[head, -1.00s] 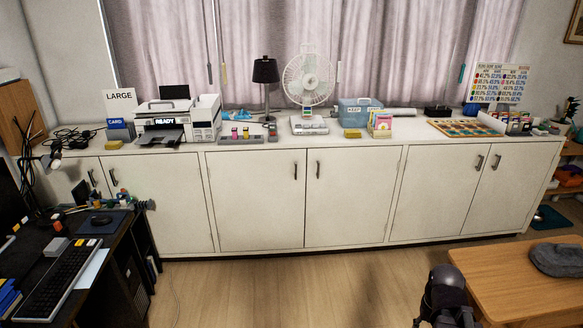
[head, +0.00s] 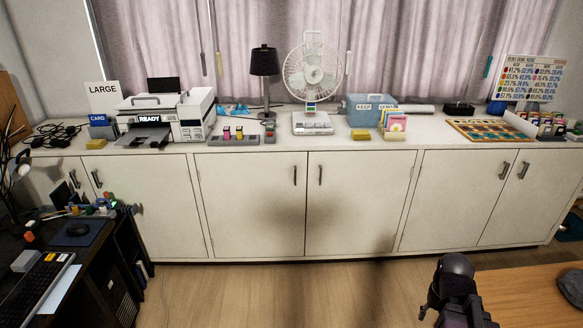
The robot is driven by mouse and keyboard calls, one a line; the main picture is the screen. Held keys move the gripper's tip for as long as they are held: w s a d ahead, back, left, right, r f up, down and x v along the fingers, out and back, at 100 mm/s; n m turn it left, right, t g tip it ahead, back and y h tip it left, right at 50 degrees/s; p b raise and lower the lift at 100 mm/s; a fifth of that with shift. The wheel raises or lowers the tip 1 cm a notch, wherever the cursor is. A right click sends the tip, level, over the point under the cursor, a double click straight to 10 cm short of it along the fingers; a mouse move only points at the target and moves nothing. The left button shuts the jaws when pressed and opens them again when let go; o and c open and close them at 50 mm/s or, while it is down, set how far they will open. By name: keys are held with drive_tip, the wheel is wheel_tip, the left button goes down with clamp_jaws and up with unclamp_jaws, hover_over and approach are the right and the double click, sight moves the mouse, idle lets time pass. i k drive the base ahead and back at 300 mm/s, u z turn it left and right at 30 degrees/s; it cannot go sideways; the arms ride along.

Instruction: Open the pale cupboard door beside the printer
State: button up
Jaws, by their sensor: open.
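The white printer (head: 168,116), its display reading READY, stands on the left part of the long pale cabinet. Below it is a pale cupboard door (head: 155,205) with a dark handle (head: 97,178) near its upper left. To its right is another pale door (head: 248,215) with a handle (head: 295,175) at its upper right edge. All the doors look shut. My gripper (head: 430,308) shows only in part at the lower right, dark and empty, far in front of the doors and touching none. The bottom edge cuts off part of my arm.
A dark desk (head: 95,250) with a keyboard (head: 38,290) stands at the lower left, partly in front of the leftmost doors. A wooden table (head: 530,290) is at the lower right. Wooden floor (head: 280,295) between them is clear. A fan (head: 311,75) stands on the cabinet.

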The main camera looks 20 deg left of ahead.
sight(254, 203)
drive_tip(key=i, duration=1.6)
drive_tip(key=u, duration=2.1)
drive_tip(key=k, duration=0.3)
drive_tip(key=u, duration=0.35)
